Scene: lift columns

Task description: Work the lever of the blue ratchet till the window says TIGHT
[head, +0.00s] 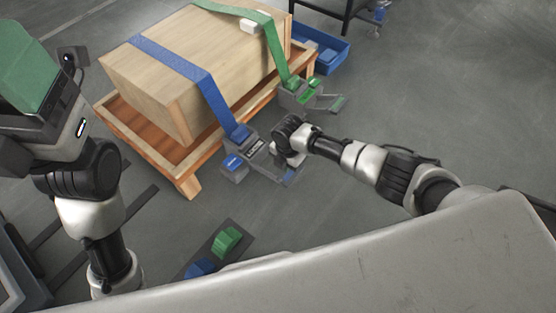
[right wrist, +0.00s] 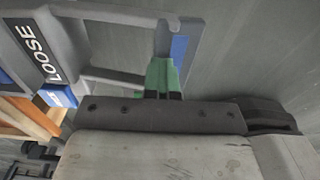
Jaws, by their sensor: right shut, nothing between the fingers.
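The blue ratchet (head: 236,163) sits at the low end of the blue strap (head: 190,70), beside the pallet. Its window (right wrist: 36,52) reads LOOSE in the right wrist view. Its grey lever (right wrist: 110,78) reaches out from the body and has a blue grip (right wrist: 178,52) at its outer end. My right gripper (head: 289,169) is at the lever's outer end; its green fingertips (right wrist: 162,78) are shut with nothing between them, overlapping the grip end in the wrist view. I cannot tell whether they touch it. My left gripper (head: 28,75) is at the upper left, its jaws unclear.
A wooden crate (head: 150,100) stands on an orange-brown pallet (head: 182,172). A green ratchet (head: 298,93) with its green strap (head: 272,40) sits farther along. A blue bin (head: 325,50) stands behind. A dark floor plate with green and blue blocks (head: 226,240) lies nearer me.

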